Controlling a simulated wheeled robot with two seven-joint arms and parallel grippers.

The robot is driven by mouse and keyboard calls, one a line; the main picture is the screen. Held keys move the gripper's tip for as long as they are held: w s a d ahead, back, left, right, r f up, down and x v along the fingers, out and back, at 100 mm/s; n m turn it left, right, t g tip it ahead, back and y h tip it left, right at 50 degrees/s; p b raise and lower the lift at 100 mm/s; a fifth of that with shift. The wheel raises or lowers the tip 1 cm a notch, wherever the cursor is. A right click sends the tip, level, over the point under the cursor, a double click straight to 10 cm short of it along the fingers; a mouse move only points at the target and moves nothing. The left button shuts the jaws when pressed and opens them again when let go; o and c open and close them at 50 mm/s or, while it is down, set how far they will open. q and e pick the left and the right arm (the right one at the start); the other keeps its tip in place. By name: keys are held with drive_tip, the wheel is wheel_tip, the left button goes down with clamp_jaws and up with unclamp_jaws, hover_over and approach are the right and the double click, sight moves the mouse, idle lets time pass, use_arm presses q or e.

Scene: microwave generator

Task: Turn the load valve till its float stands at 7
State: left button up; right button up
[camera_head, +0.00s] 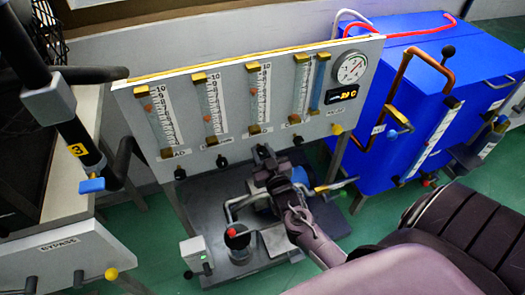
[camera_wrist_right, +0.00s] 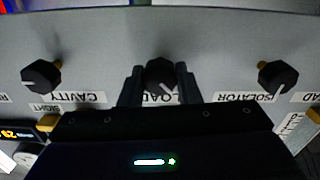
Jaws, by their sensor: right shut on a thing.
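The load valve (camera_wrist_right: 161,74) is a black faceted knob with a pale pointer line, in the middle of the right wrist view above the LOAD label (camera_wrist_right: 163,98). My right gripper (camera_wrist_right: 157,80) has one finger on each side of the knob and is shut on it. In the head view my right gripper (camera_head: 266,163) reaches the panel's lower edge and hides the knob. The load tube (camera_head: 258,95) is the third from the left. Its small orange float (camera_head: 253,91) stands somewhat above mid-height; the exact reading is too small to tell. My left gripper is not in view.
Black knobs for CAVITY (camera_wrist_right: 42,76) and ISOLATOR (camera_wrist_right: 277,75) stand on either side, clear of the fingers. A round gauge (camera_head: 351,68) is at the panel's right. A blue cabinet (camera_head: 425,85) stands to the right; a BYPASS bench (camera_head: 50,262) is at lower left.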

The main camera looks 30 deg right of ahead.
drive_tip(key=o, duration=1)
drive_tip(key=shift+s+a, duration=0.1)
drive_tip(key=shift+s, duration=0.25)
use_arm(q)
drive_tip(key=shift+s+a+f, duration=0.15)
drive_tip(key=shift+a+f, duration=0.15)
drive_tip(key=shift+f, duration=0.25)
use_arm(e)
drive_tip(key=v, duration=0.7)
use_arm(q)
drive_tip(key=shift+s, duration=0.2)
